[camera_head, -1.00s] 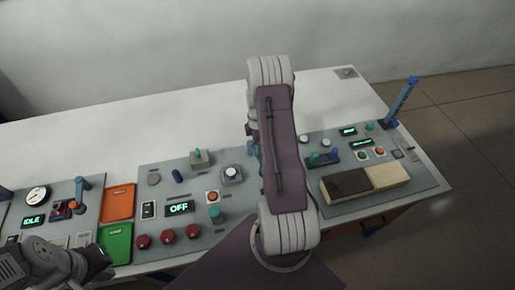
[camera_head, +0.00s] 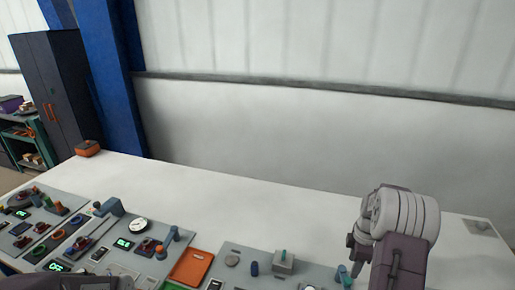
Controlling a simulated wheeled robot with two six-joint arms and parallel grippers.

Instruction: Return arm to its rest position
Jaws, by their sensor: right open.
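My right arm (camera_head: 405,215) comes up from the bottom right, its purple and grey links bent over the white table (camera_head: 240,195).
Panels with dials, knobs and green displays (camera_head: 125,243) line the table's front. An orange tray (camera_head: 191,267) lies between panels. An orange box (camera_head: 88,148) sits at the far left corner. A blue pillar (camera_head: 105,70) and dark cabinet (camera_head: 60,90) stand behind.

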